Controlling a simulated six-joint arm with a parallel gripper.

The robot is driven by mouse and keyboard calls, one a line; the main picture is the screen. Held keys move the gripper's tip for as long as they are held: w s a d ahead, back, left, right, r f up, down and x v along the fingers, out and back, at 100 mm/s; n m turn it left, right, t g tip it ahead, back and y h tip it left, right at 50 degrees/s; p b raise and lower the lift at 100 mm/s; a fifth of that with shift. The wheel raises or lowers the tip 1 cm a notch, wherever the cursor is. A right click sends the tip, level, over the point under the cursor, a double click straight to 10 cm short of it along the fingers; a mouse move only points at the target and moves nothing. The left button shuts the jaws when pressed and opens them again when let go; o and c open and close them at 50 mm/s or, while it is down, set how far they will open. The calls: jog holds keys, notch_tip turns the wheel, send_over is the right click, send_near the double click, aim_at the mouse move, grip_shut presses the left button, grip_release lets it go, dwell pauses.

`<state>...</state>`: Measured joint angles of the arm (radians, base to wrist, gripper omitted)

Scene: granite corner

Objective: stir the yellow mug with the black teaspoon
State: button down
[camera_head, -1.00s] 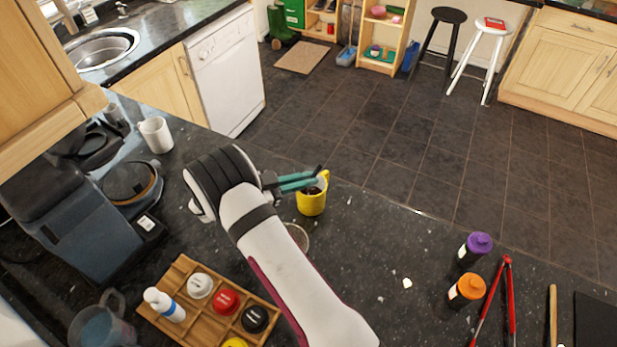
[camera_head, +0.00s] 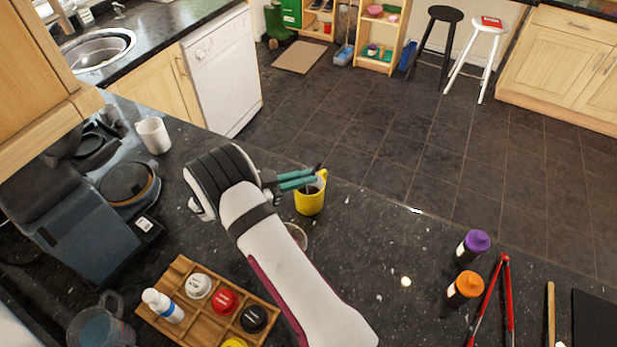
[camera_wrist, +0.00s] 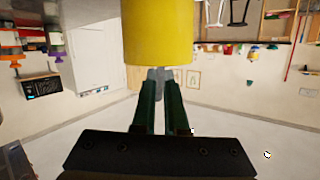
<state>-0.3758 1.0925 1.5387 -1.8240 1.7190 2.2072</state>
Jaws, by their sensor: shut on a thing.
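The yellow mug (camera_head: 309,203) stands upright on the dark granite counter, with dark contents showing inside. My gripper (camera_head: 316,180) is at the mug's rim, its teal fingers shut on the black teaspoon (camera_head: 318,167). Only the dark handle end of the spoon shows above the fingers; its lower part is hidden by the fingers and the mug. In the wrist view the mug (camera_wrist: 158,32) fills the top middle, just beyond the green fingers (camera_wrist: 160,95).
A white mug (camera_head: 154,135) and a coffee machine (camera_head: 75,215) stand at the left. A wooden tray (camera_head: 180,268) with lidded pots is in front. Purple-capped (camera_head: 474,246) and orange-capped (camera_head: 465,288) bottles and red tongs (camera_head: 509,300) are at the right. The counter between is mostly clear.

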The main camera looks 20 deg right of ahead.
notch_tip(320, 180, up, 7)
jog(key=shift+a, duration=0.25)
dwell(0.3)
jog(key=shift+r, duration=0.1)
dwell(0.5)
notch_tip(320, 180, up, 4)
jog(key=shift+f, duration=0.1)
jog(key=shift+f, duration=0.1)
dwell(0.4)
